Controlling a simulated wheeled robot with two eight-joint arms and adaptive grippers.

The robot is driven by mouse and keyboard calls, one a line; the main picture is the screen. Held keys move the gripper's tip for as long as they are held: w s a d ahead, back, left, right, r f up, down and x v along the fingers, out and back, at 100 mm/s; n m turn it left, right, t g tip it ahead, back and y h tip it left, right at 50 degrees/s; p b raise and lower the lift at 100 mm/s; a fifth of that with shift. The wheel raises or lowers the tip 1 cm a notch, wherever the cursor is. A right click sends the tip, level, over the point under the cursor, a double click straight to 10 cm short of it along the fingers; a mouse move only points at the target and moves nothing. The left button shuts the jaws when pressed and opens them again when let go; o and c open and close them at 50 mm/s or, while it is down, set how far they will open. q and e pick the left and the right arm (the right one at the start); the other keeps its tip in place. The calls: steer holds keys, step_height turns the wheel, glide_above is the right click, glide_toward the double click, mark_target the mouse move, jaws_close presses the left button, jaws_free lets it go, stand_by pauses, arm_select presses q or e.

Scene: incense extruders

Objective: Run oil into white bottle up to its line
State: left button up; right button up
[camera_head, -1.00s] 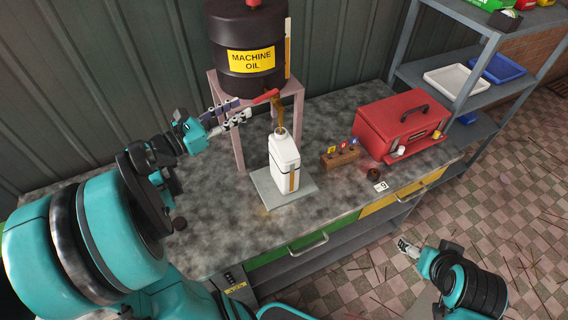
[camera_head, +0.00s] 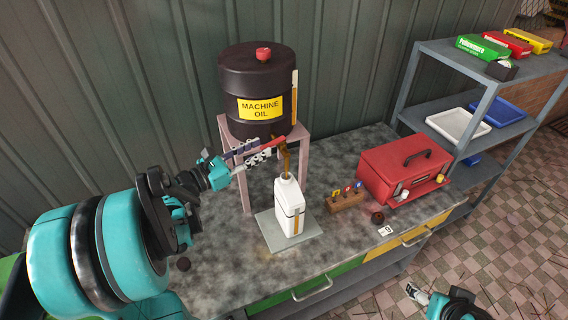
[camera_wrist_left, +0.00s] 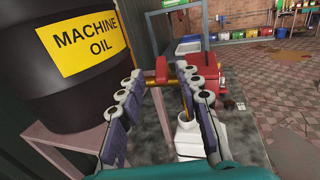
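The white bottle (camera_head: 290,212) stands upright on a grey plate (camera_head: 272,240) under the tap of the black machine oil drum (camera_head: 252,82). An amber-brown stream (camera_head: 287,166) runs from the tap to the bottle's open mouth. An amber strip (camera_head: 296,224) shows on the bottle's side, with a dark line near it; the exact level is too small to read. My left gripper (camera_head: 262,150) is at the red tap lever (camera_head: 273,142). In the left wrist view its fingers are apart, with the lever (camera_wrist_left: 162,70) near their tips. My right gripper (camera_head: 415,293) is low at the right, off the bench.
The drum rests on a pinkish stand (camera_head: 304,155). Right of the bottle are a wooden block (camera_head: 347,203) with coloured tags and a red toolbox (camera_head: 402,166). A grey shelf (camera_head: 440,88) with trays stands at the right. The bench front-left is mostly clear.

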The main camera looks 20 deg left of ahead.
mark_target(279, 138)
arm_select(q)
steer(key=b+x, duration=0.1)
steer(key=x, duration=0.7)
steer(key=shift+c, duration=0.2)
jaws_close()
